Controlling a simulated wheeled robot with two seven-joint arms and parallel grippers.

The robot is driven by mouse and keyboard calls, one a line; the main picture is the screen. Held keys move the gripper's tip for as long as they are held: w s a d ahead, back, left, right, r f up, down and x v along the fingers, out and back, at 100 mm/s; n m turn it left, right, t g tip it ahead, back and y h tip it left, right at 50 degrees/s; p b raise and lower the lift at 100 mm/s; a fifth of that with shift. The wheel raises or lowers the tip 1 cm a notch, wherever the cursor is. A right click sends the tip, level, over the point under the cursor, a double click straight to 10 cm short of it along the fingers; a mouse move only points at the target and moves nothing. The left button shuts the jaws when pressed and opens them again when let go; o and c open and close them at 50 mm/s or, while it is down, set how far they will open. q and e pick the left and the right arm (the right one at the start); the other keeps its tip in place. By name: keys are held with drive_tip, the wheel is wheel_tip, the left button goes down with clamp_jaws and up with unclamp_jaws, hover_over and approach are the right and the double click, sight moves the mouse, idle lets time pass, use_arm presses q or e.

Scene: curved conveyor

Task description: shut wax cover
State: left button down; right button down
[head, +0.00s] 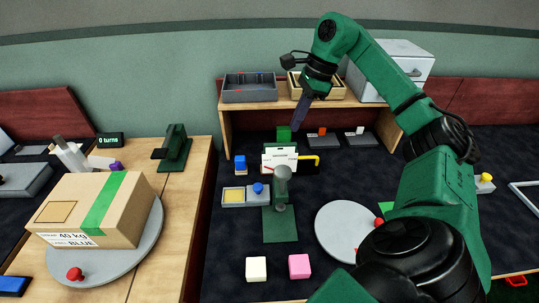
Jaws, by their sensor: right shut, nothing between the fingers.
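A low grey wax box (233,205) sits on the dark worktop, left of centre. Yellow wax (234,195) shows uncovered in its left part. What looks like its cover, with a blue knob (258,188), lies over the right part. My right gripper (300,126) is shut and empty. It points down in front of the wooden shelf, above and to the right of the wax box, well apart from it. My left gripper is not in view.
A green-based press with a grey head (282,175) stands right beside the wax box. A blue-topped block (240,163) is behind the box. White (256,269) and pink (299,266) cubes lie in front. A carton (130,215) rests on a round plate at left.

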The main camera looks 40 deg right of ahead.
wheel_tip(320, 180, down, 12)
drive_tip(key=b, duration=1.2)
approach(264, 191)
drive_tip(key=d+f, duration=0.1)
drive_tip(key=s+d+f, duration=0.1)
drive_tip(key=shift+s+d+f, duration=0.25)
drive_tip(key=shift+f, duration=0.15)
drive_tip(key=w+a+p, duration=0.1)
drive_tip(key=a+f, duration=0.1)
drive_tip(key=a, duration=0.1)
drive_tip(key=shift+w+p, duration=0.4)
drive_tip(key=shift+w+a+f, duration=0.15)
drive_tip(key=shift+a, duration=0.25)
